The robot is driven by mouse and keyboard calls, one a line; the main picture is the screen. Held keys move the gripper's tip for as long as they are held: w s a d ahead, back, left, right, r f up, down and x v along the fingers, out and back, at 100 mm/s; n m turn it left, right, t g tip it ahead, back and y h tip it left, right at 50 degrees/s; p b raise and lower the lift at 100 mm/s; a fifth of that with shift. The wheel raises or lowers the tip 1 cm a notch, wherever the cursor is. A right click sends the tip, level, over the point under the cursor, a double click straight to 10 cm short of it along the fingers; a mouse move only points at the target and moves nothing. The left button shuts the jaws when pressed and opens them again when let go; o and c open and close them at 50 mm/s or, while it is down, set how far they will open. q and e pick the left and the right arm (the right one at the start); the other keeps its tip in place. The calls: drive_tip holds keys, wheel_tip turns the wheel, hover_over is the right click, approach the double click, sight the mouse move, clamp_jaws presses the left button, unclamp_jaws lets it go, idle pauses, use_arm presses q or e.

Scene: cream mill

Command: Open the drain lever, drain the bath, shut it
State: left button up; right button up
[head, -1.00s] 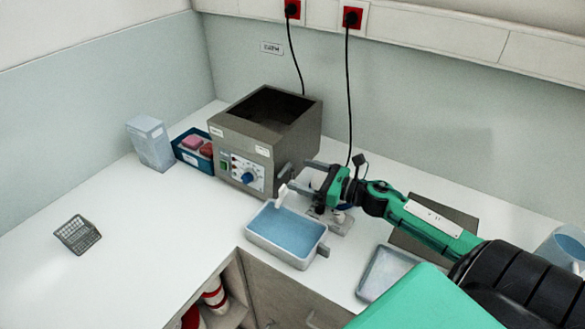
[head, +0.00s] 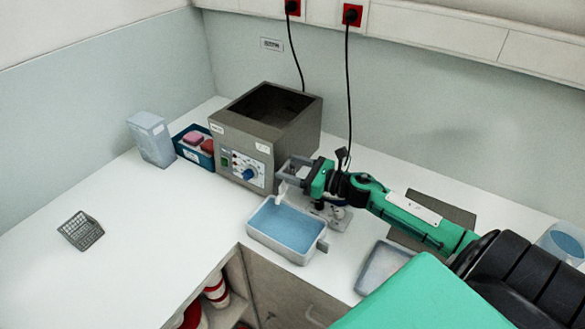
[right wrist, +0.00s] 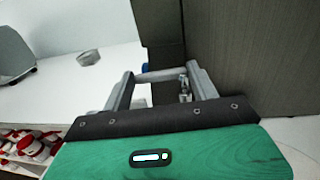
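The bath (head: 238,137) is a grey-brown metal box with a dark open top and a control panel on its front. Its side also shows in the right wrist view (right wrist: 245,50). My right gripper (head: 283,167) is at the bath's lower right side, its fingers apart. In the right wrist view, a grey bar (right wrist: 160,75), apparently the drain lever, crosses between the fingertips; whether they touch it I cannot tell. A small white spout (head: 281,194) sits below the gripper, over a grey tray (head: 300,259) of blue liquid. My left gripper is out of view.
A blue box with red and pink blocks (head: 194,148) and a pale container (head: 151,139) stand left of the bath. A wire basket (head: 81,230) lies farther left. A shallow tray (head: 384,268) is at the right. The left counter is mostly clear.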

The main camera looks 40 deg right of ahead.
drive_tip(key=shift+a+m+h+p, duration=0.15)
drive_tip(key=shift+m+h+p, duration=0.15)
drive_tip(key=shift+h, duration=0.2)
drive_tip(key=shift+c, duration=0.2)
drive_tip(key=shift+a+m+t+h, duration=0.1)
drive_tip(key=shift+m+t+h, duration=0.3)
drive_tip(key=shift+h, duration=0.1)
drive_tip(key=shift+w, duration=0.1)
drive_tip(key=o, duration=1)
